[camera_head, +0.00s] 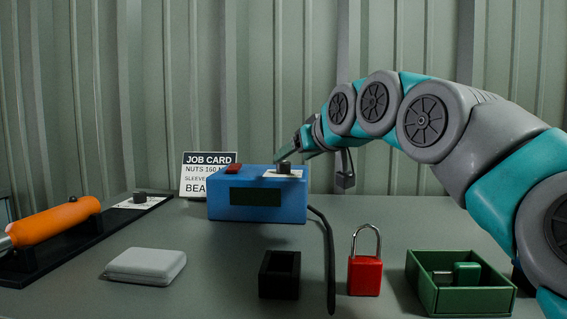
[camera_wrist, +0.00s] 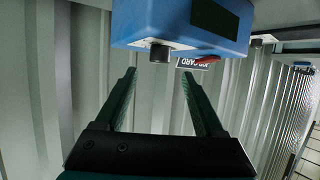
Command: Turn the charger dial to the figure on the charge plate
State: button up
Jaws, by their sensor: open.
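The charger is a blue box (camera_head: 225,208) with a dark, blank front display, standing at the table's back middle. Its black dial (camera_head: 284,167) sits on a white plate (camera_head: 270,175) on top, at the right. In the wrist view the charger (camera_wrist: 150,20) hangs in at the top and the dial (camera_wrist: 160,53) lies just beyond the fingertips, between their lines. My gripper (camera_wrist: 158,72) is open and empty, apart from the dial. In the head view my gripper (camera_head: 299,146) slants down from the right, just above and behind the dial. The dial's markings and any charge figure are unreadable.
A red switch (camera_head: 233,169) is on the charger. Behind stands a job card (camera_head: 208,161). An orange-handled tool (camera_head: 55,221) lies left. In front are a grey case (camera_head: 146,265), black holder (camera_head: 279,275), black cable (camera_head: 330,255), red padlock (camera_head: 365,275) and green tray (camera_head: 470,302).

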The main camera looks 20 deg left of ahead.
aim_at(283, 167)
jog(key=x, duration=0.7)
jog(key=shift+w+a+p, duration=0.15)
jog(key=shift+p, duration=0.25)
grip_shut()
